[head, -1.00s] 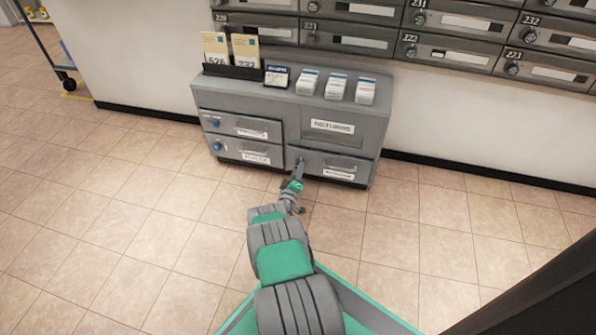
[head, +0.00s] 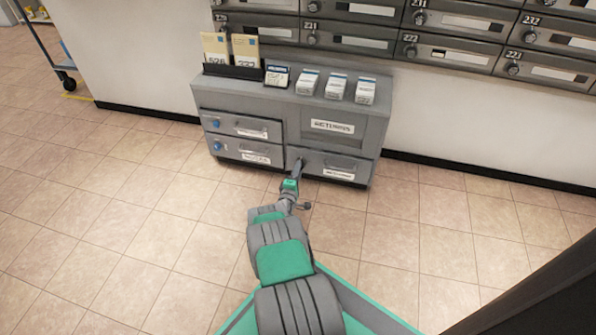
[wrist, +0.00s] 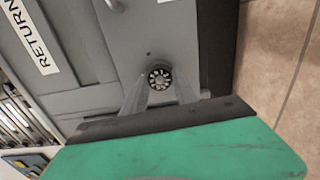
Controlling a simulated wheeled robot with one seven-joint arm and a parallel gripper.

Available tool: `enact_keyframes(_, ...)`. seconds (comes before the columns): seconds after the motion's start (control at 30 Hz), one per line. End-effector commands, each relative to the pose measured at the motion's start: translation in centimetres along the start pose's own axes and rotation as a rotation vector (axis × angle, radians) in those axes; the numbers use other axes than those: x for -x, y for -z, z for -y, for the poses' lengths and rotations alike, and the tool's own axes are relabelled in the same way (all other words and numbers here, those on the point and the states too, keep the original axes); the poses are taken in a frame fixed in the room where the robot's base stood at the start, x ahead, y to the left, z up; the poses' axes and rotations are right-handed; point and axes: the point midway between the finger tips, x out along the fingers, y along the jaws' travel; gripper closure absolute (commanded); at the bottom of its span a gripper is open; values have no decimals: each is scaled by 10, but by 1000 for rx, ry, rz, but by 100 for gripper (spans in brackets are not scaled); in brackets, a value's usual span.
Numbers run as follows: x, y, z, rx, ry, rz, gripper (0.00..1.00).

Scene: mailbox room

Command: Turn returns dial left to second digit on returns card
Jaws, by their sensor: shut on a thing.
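The returns dial (wrist: 160,78) is a small round dark knob with pale marks around its face, seen in the wrist view. My gripper (wrist: 161,86) is shut on it, one finger on each side. In the head view my gripper (head: 297,166) reaches the left end of the lower right drawer (head: 350,162) and hides the dial. A small dark blue-topped card (head: 277,76) stands on the cabinet top. Its writing is too small to read, so I cannot tell whether it is the returns card.
The grey cabinet (head: 382,122) bears a returns label (head: 332,126). Two left drawers have blue knobs (head: 216,146). Numbered envelopes (head: 246,50) and white card stacks (head: 336,86) stand on top. Mailboxes (head: 440,52) line the wall. The tiled floor (head: 130,240) is clear.

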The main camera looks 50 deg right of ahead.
Motion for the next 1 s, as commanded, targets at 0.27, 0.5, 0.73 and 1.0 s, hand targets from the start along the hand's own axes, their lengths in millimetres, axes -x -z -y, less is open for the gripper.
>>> enact_keyframes(0.27,0,-2,1,5,2,3,100)
enact_keyframes(0.5,0,-1,1,3,2,2,54)
enact_keyframes(0.73,0,0,0,2,0,1,44)
enact_keyframes(1.0,17,0,-2,5,4,-1,44)
